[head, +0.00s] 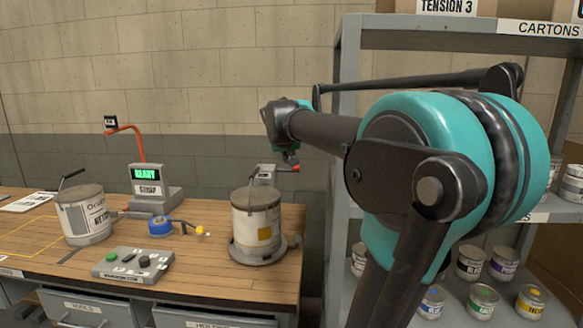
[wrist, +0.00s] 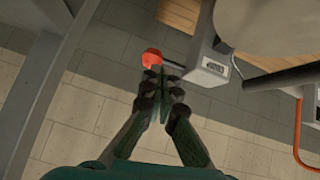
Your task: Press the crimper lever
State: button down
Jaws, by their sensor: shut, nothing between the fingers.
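The crimper (head: 264,175) is a grey housing behind a lidded can at the right end of the bench. Its lever ends in a red knob (head: 296,169) that sticks out to the right. My gripper (head: 290,158) points down, just above and beside the knob. In the wrist view the closed fingertips (wrist: 162,74) lie right at the edge of the red knob (wrist: 152,57). The lever arm runs from it to the labelled grey housing (wrist: 211,66). The fingers are together and hold nothing. I cannot tell whether they touch the knob.
The lidded can (head: 256,218) stands on a round grey base (head: 262,252). Another can (head: 84,216), a button box (head: 132,264), a blue tape-like roll (head: 160,227) and a green-lit display (head: 146,174) share the bench. A grey shelf (head: 346,110) with several paint cans stands close on the right.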

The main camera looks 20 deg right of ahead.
jog(key=shift+v, duration=2.3)
jog(key=shift+f, duration=0.15)
